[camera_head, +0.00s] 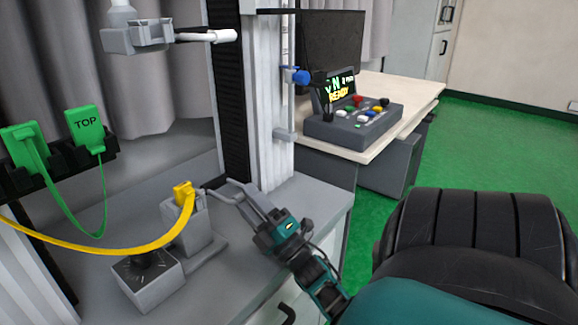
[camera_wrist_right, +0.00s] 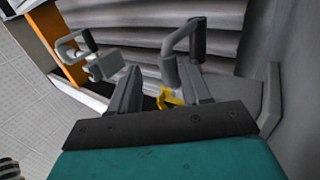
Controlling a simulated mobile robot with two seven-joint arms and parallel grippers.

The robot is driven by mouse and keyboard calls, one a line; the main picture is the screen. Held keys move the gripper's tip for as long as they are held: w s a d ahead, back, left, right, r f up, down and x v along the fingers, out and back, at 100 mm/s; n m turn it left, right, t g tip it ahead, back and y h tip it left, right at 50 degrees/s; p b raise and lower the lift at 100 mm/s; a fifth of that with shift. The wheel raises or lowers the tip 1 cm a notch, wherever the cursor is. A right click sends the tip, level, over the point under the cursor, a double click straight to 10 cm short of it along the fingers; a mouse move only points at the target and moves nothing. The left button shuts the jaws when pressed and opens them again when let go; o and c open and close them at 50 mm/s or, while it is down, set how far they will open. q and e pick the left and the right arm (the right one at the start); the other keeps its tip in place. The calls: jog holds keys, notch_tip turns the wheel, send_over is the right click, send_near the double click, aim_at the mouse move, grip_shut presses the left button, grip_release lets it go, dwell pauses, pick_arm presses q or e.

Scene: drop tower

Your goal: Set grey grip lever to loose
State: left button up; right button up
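A light-grey lever (camera_head: 205,36) sticks out to the right from a grey clamp block (camera_head: 137,36) at the upper left of the head view. It appears to be the grip lever and lies about level. My right gripper (camera_head: 222,188) is well below it, beside the tower column. Its thin fingers point left toward a grey block (camera_head: 186,228) with a yellow plug (camera_head: 183,192). In the right wrist view the fingers (camera_wrist_right: 160,82) are apart with nothing held between them. The yellow plug (camera_wrist_right: 168,98) shows behind them. My left gripper is out of view.
Two green plugs, one marked TOP (camera_head: 86,128), sit in a dark rack at left, with green and yellow cables hanging. A dark-topped box (camera_head: 148,285) stands in front. The tower column (camera_head: 262,110) rises behind my gripper. A button console (camera_head: 355,122) stands on a table at right.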

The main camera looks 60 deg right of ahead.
pick_arm(q)
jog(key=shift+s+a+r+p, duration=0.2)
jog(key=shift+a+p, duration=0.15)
jog(key=shift+p, duration=0.55)
pick_arm(e)
jog(key=s+a+f, duration=0.1)
jog(key=s, duration=1.2)
jog(key=shift+s+a, duration=0.25)
jog(key=shift+s, duration=0.05)
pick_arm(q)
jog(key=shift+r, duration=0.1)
